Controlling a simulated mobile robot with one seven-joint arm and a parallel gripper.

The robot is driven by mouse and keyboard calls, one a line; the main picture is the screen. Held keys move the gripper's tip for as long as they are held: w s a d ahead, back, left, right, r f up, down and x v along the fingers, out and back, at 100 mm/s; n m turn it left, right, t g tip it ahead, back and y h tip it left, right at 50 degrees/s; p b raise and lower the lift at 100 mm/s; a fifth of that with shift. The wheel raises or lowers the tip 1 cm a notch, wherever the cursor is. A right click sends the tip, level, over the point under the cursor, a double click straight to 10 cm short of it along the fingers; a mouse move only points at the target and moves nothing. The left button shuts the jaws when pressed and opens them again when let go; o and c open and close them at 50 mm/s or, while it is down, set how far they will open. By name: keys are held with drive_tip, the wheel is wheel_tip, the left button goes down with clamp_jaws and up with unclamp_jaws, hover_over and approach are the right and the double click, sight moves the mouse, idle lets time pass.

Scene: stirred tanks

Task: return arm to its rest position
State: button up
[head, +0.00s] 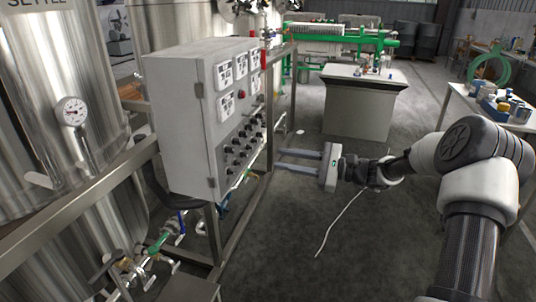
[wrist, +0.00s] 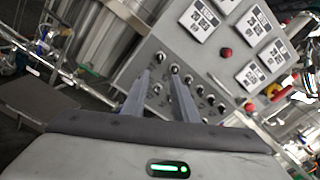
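My gripper (head: 279,159) is at the end of my outstretched arm, in the middle of the head view. Its two grey fingers point left toward the lower right side of the grey control panel (head: 205,150). The fingers are apart with nothing visible between them. In the wrist view my gripper (wrist: 160,78) is also open and empty, with the panel (wrist: 165,50) and its black knobs beyond the fingertips. The panel carries white meters, several knobs and a red button (wrist: 225,53). I cannot tell the exact gap between fingertips and panel.
A metal frame (head: 214,235) and pipes with valves (head: 135,270) are below the panel. A grey cabinet (head: 358,110) stands behind, and a cluttered table (head: 460,98) is right. Open floor (head: 300,245) lies below the arm.

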drive_tip(key=shift+v, duration=0.95)
drive_tip(key=s+a+r+n+g+h, duration=0.2)
drive_tip(key=s+a+n+h, duration=0.15)
drive_tip(key=s, duration=0.35)
drive_tip(key=s+a+r+n+g+h, duration=0.25)
drive_tip(key=s+n+h, duration=0.25)
drive_tip(key=s, duration=0.3)
drive_tip(key=s+d+r+n+t+h, duration=0.2)
drive_tip(key=s+d+n+h, duration=0.25)
drive_tip(key=s, duration=0.65)
drive_tip(key=s+d+r+n+t+h, duration=0.25)
drive_tip(key=s+d+h, duration=0.2)
drive_tip(key=s, duration=0.55)
wheel_tip(320, 180, up, 20)
drive_tip(key=p, duration=2)
drive_tip(key=shift+d+g+p, duration=0.3)
drive_tip(key=shift+p, duration=0.1)
drive_tip(key=shift+f+y, duration=0.15)
drive_tip(key=shift+y, duration=0.1)
